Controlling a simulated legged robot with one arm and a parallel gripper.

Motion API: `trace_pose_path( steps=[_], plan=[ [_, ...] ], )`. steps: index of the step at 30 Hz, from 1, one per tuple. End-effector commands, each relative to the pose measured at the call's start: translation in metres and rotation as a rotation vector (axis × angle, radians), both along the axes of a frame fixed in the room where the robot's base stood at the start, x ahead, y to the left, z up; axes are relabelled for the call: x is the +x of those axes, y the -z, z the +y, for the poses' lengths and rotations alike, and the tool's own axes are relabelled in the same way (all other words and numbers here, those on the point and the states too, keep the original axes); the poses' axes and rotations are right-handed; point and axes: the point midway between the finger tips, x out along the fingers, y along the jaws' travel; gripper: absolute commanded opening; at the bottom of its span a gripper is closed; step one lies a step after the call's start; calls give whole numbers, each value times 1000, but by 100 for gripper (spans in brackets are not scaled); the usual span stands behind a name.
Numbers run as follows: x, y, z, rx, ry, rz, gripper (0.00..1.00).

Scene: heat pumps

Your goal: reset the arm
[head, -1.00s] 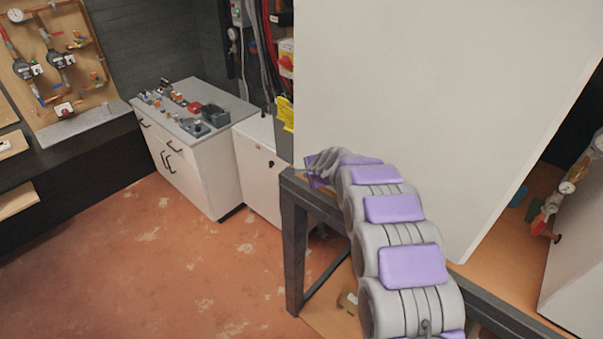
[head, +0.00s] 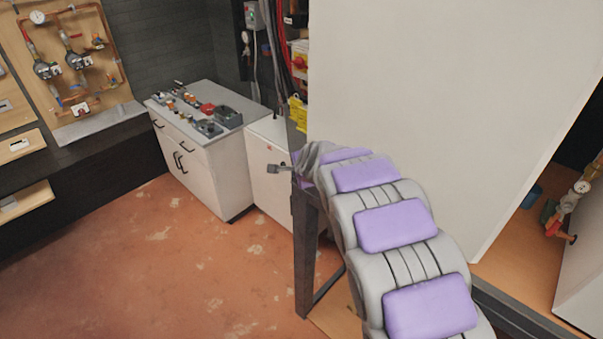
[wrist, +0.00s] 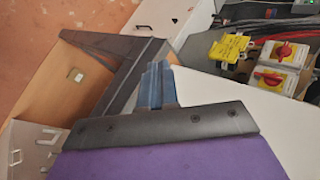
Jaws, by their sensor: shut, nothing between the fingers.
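My arm, grey with purple pads, reaches away from the bottom right of the head view beside a large white panel. Its end is beside the corner of a dark metal frame. My gripper (head: 279,168) shows small at the far end of the arm and points left, in front of a white cabinet. In the wrist view my gripper (wrist: 157,86) shows as narrow blue-grey fingers close together beyond a dark bracket. The fingers are shut and hold nothing. They overlap the dark frame in that view; whether they touch it cannot be told.
The large white panel (head: 410,110) stands right of my arm, and the dark metal frame (head: 305,245) is below it. A white cabinet (head: 268,190) and a drawer unit (head: 215,180) with small parts stand behind. Red rotary switches (wrist: 283,52) show in the wrist view. The left floor is clear.

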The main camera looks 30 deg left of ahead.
Motion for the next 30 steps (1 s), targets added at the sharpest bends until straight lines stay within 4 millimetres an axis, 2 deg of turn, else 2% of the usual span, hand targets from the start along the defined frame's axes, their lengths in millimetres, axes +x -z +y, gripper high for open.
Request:
trace_pose_path(
  steps=[7,11,14,20,24,26,30],
  plan=[
    [-2,0,6,-7,1,-3,0],
    [-2,1,-11,-38,-8,-7,0],
    [-4,4,-47,-99,-27,-7,0],
    [-30,14,-153,-266,-103,17,0],
    [-61,24,-221,-375,-166,49,0],
    [-77,30,-246,-419,-196,70,0],
    [-122,46,-300,-512,-271,123,0]
  ],
)
